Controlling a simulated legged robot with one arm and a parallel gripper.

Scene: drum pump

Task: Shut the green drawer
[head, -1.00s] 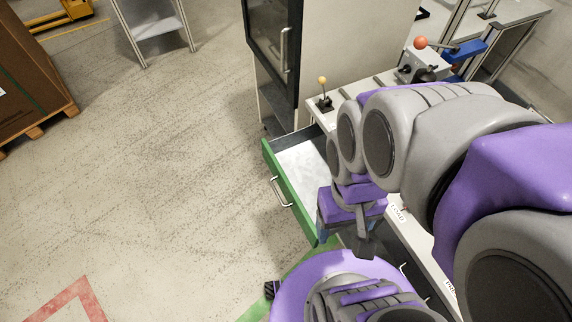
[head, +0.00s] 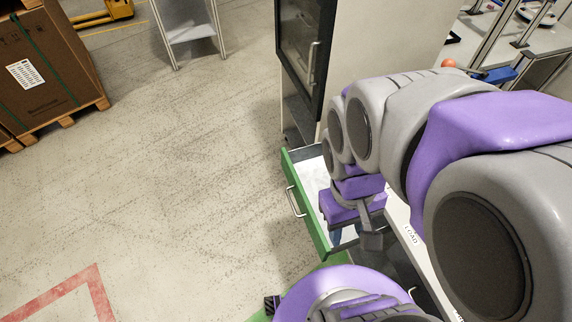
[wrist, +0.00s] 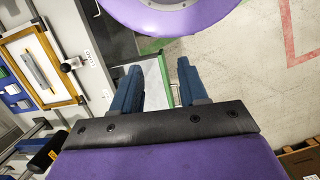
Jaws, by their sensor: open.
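The green drawer (head: 301,203) stands open in the head view, pulled out to the left from the workbench, with its silver handle (head: 295,202) on the front. Its pale inside shows partly behind my arm. My gripper (head: 337,235) hangs over the front end of the drawer, pointing down. In the wrist view its two blue fingers (wrist: 157,78) are spread apart and nothing is held between them. I cannot tell whether a finger touches the drawer.
A dark-framed cabinet (head: 304,60) stands just behind the drawer. The bench top (head: 409,232) runs along the right, with a red-orange knob (head: 448,63) farther back. Boxes on a pallet (head: 45,75) stand far left. The floor left of the drawer is clear.

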